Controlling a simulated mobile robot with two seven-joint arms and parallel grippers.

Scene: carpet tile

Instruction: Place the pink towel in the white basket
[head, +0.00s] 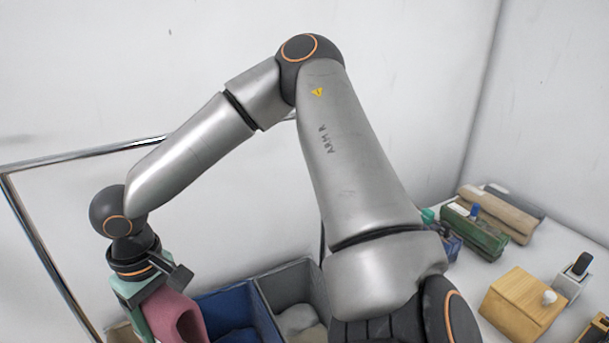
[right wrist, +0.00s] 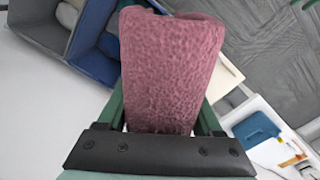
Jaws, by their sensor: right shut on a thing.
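The pink towel (head: 176,315) hangs from my right gripper (head: 153,296) at the lower left of the head view. In the right wrist view the towel (right wrist: 168,70) is a folded, thick block between the two green fingers of my right gripper (right wrist: 160,115), which is shut on it. A white open container (right wrist: 240,112) shows beyond the towel at the lower right of the right wrist view, with a blue item inside; I cannot tell whether it is the white basket. The towel hides part of what lies behind it. My left gripper is not in view.
A blue bin (head: 263,313) and a grey bin (head: 289,277) stand side by side with cloths inside. On the right are a wooden box (head: 521,301), a green case (head: 474,232) and other items on a white surface. A metal rail (head: 80,155) runs along the left.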

